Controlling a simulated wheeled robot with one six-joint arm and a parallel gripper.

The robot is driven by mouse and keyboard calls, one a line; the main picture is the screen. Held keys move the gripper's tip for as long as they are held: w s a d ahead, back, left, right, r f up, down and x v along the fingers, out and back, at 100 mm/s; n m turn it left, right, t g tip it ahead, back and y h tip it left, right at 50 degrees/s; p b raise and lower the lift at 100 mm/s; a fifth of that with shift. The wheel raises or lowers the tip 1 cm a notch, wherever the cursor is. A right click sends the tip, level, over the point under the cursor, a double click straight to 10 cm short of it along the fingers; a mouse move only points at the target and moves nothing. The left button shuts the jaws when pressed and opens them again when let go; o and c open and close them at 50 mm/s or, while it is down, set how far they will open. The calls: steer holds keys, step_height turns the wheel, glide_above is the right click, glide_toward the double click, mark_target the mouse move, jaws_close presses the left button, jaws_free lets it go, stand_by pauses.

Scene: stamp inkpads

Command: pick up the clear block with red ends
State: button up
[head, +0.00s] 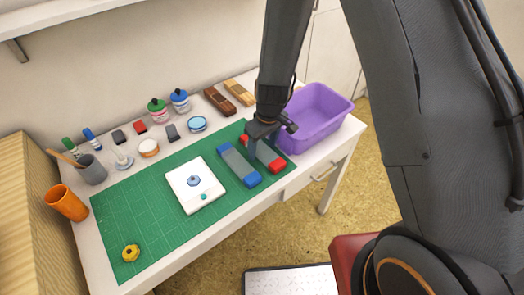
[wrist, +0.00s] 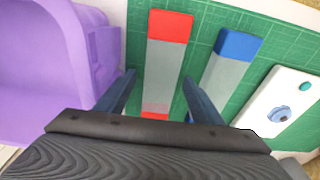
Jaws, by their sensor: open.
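The clear block with red ends (wrist: 164,68) lies flat on the green cutting mat. In the wrist view it runs lengthwise between my open gripper fingers (wrist: 162,98), with room on both sides.
A purple bin (head: 322,110) stands close to the right of the red-ended block. A white tile (head: 196,185) with a blue knob lies on the green mat (head: 140,215), left of the blue-ended block. Paint jars, small pads and wooden blocks line the table's back.

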steer(key=shift+c, duration=0.2)
steer(key=c, duration=1.3)
